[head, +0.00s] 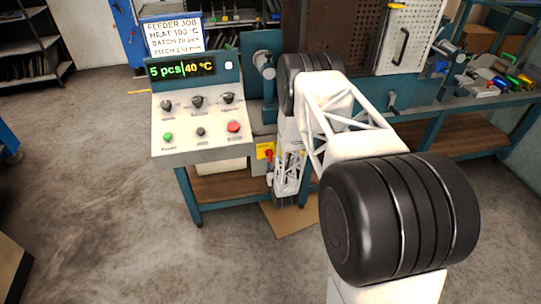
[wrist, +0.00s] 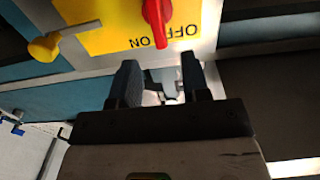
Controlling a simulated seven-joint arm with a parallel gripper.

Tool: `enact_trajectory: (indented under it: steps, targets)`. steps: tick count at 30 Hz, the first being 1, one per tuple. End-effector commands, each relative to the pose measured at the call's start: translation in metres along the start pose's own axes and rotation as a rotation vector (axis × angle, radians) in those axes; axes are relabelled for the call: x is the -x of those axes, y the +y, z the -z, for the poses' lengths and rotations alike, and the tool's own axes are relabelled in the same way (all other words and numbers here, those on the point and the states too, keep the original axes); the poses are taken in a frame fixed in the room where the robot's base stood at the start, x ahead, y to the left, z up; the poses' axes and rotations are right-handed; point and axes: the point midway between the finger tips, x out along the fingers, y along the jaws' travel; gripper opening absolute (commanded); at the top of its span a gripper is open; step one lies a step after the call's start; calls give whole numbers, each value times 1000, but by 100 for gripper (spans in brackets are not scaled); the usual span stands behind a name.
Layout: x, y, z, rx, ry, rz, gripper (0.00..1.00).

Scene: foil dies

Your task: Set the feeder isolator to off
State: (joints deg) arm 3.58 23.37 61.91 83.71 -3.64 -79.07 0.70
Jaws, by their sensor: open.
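The feeder isolator is a yellow plate (head: 263,149) with a red handle (head: 269,156), low on the front of the teal feeder bench. In the wrist view the yellow plate (wrist: 105,32) carries upside-down ON and OFF labels. The red handle (wrist: 157,18) has its lower end near these labels, and its upper part is cut off by the frame, so its setting is unclear. My gripper (wrist: 160,78) is open, with its two fingers apart just below the handle and nothing between them.
A yellow knob on a rod (wrist: 45,47) sticks out left of the plate in the wrist view. A display (head: 180,70) reads 5 pcs and 40 °C. Brown cardboard (head: 295,220) lies on the floor below.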

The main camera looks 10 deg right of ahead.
Motion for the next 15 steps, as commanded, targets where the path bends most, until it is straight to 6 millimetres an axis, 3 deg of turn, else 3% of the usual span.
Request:
enact_trajectory:
  steps: [8,15]
  targets:
    - [-4,0,0,0,-1,0,43]
    - [-23,0,0,0,0,0,43]
